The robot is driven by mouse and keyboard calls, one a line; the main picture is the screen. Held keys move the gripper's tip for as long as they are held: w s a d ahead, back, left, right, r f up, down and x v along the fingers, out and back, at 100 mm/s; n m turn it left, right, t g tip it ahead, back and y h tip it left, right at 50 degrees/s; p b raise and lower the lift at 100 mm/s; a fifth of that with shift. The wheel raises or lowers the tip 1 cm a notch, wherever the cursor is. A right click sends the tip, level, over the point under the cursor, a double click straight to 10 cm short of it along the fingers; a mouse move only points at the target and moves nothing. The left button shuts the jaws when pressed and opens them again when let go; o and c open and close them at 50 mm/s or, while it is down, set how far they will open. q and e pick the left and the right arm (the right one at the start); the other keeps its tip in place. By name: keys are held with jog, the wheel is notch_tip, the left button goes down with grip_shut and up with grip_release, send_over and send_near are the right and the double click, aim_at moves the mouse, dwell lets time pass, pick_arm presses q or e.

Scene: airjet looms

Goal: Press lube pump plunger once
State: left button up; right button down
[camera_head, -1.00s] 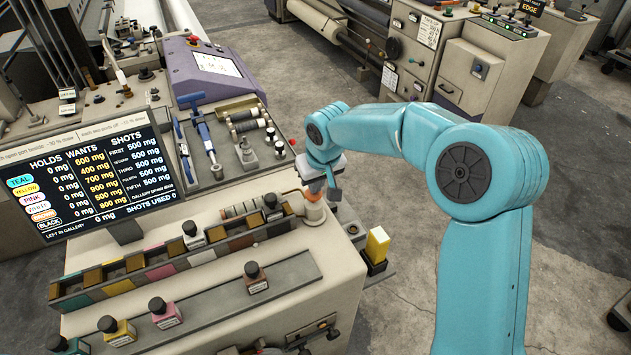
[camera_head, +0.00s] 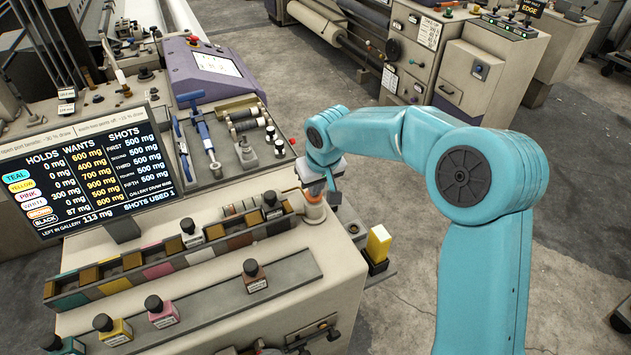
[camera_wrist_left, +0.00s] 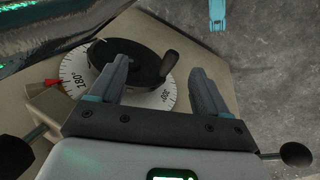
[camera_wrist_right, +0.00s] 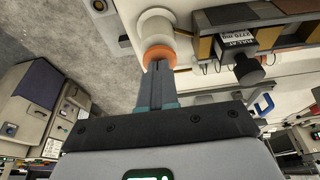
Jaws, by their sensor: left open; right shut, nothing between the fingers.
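The lube pump plunger (camera_head: 313,198) is an orange cap on a whitish cylinder at the right front corner of the machine top. In the right wrist view its orange ring (camera_wrist_right: 160,54) lies right at my fingertips. My right gripper (camera_head: 328,188) is shut and empty, its fingers over the plunger; they appear to touch or nearly touch the cap. The right gripper also shows in its wrist view (camera_wrist_right: 157,68). My left gripper (camera_wrist_left: 162,68) is open and empty above a dial (camera_wrist_left: 80,75) with a black crank knob, and is outside the head view.
A screen (camera_head: 90,180) shows one shot used and 113 mg left in gallery. A sectioned trough (camera_head: 170,262) and a rail (camera_head: 210,300) with small bottles lie left of the plunger. A yellow block (camera_head: 378,243) stands at the right edge. Floor beyond is open.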

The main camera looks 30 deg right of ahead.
notch_tip(320, 180, up, 5)
jog(key=p, duration=0.3)
jog(key=shift+f, duration=0.15)
jog(key=shift+s+r+b, duration=0.25)
jog(key=shift+r+b, duration=0.25)
jog(key=shift+r, duration=0.05)
jog(key=v, duration=0.8)
jog(key=shift+b, duration=0.3)
